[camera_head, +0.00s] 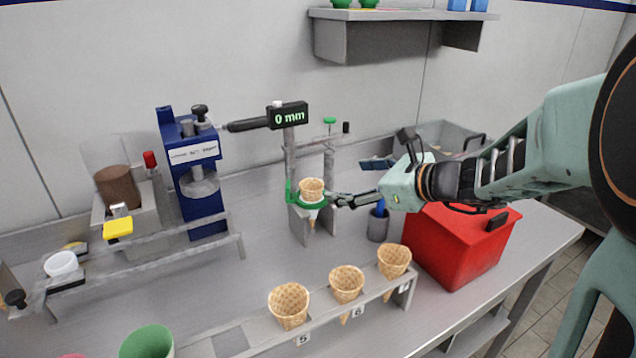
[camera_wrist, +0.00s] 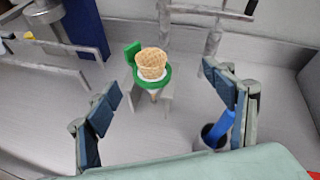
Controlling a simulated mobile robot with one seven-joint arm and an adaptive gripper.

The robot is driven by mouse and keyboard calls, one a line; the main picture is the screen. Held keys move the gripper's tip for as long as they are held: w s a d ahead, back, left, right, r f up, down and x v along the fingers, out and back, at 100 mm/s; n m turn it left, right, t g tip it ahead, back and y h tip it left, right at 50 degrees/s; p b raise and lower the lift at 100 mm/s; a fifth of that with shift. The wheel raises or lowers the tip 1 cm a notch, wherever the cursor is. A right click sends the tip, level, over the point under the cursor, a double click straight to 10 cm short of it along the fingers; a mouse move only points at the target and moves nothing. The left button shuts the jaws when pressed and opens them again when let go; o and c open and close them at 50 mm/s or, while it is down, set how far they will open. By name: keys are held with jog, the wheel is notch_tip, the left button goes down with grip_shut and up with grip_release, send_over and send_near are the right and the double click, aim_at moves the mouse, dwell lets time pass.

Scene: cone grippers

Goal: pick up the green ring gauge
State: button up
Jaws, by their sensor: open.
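The green ring gauge (camera_head: 306,203) is on a grey stand, with a waffle cone (camera_head: 312,188) sitting down through its ring. In the wrist view the green ring (camera_wrist: 154,82) and its upright tab show ahead of the gripper, with the cone (camera_wrist: 151,63) in it. My gripper (camera_head: 338,198) reaches in from the right, its fingertips close beside the ring in the head view. In the wrist view my gripper (camera_wrist: 170,110) is open, with the fingers wide apart and the ring beyond and between them. Nothing is held.
A grey cup (camera_head: 378,224) with a blue item stands below the gripper. A red bin (camera_head: 462,243) is at the right. A rack (camera_head: 320,322) with several cones is in front. A digital gauge (camera_head: 288,115) reads "0 mm" above the stand. A blue device (camera_head: 192,175) stands left.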

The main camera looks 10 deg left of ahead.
aim_at(319, 196)
jog(key=a+f+m, duration=0.1)
jog(key=f, duration=0.1)
jog(key=a+f+b, duration=0.1)
jog(key=f, duration=0.1)
jog(key=w+a+f+m, duration=0.1)
jog(key=f, duration=0.1)
jog(key=shift+a+f+m, duration=0.1)
jog(key=shift+a+m, duration=0.2)
jog(key=shift+a, duration=0.05)
jog(key=shift+y, duration=0.3)
jog(key=x, duration=0.2)
jog(key=b+x, duration=0.1)
jog(key=x, duration=0.2)
jog(key=shift+w, duration=0.3)
jog(key=shift+r, duration=0.25)
jog(key=c, duration=1.2)
